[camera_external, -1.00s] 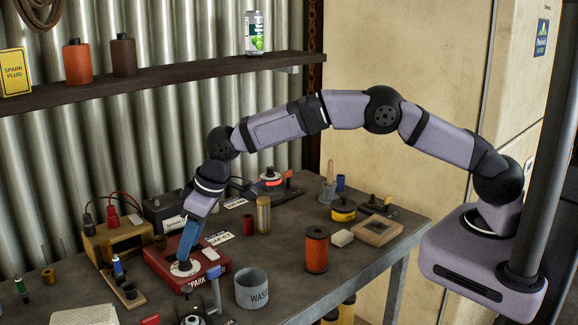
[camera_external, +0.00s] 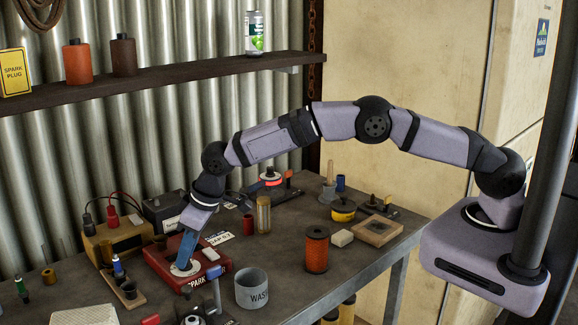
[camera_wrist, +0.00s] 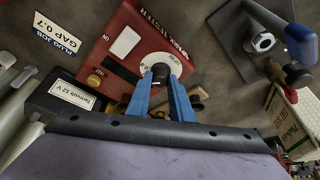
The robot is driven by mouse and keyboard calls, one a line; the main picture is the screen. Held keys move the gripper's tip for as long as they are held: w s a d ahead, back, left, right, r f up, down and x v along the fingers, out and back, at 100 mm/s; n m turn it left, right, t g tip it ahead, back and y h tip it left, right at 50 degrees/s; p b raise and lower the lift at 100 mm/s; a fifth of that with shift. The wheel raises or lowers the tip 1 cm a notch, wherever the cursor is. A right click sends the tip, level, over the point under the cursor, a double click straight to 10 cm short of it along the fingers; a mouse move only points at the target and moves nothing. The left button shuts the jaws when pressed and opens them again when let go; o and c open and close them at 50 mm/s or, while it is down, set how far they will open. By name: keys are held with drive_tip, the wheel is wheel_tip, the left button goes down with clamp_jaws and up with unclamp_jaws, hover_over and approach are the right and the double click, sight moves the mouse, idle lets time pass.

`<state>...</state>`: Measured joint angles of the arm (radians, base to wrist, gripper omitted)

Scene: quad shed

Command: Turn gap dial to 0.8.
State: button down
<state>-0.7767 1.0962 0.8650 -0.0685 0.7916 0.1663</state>
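The red spark tester (camera_external: 160,262) lies on the bench and also shows in the wrist view (camera_wrist: 112,45). Its round white dial (camera_wrist: 172,60) has a black knob (camera_wrist: 160,71) at the centre. My gripper (camera_wrist: 161,80) has its two blue fingertips on either side of this knob, seemingly closed against it. In the external view, my gripper (camera_external: 183,264) reaches down onto the dial's white plate (camera_external: 192,268). The dial's numbers and pointer are too small to read. A card (camera_wrist: 55,35) beside the tester reads "PLUG JOB GAP 0.7".
A battery box (camera_wrist: 75,98) labelled 12 V stands beside the tester. A blue-handled tool (camera_external: 214,290) stands in front, near the grey waste cup (camera_external: 252,290). An orange filter (camera_external: 316,250) stands to the right. A wooden plug holder (camera_external: 125,290) lies at left.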

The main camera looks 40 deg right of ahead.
drive_tip(key=shift+a+m+b, duration=0.1)
drive_tip(key=shift+m+b, duration=0.3)
drive_tip(key=shift+m, duration=0.1)
drive_tip(key=shift+m+t+h+b, duration=0.3)
drive_tip(key=shift+m+h, duration=0.1)
drive_tip(key=shift+m, duration=0.6)
drive_tip(key=c, duration=1.6)
unclamp_jaws()
drive_tip(key=shift+o, duration=0.2)
drive_tip(key=shift+r, duration=0.1)
drive_tip(key=b+v, duration=0.3)
drive_tip(key=v, duration=0.4)
drive_tip(key=shift+s+r, duration=0.1)
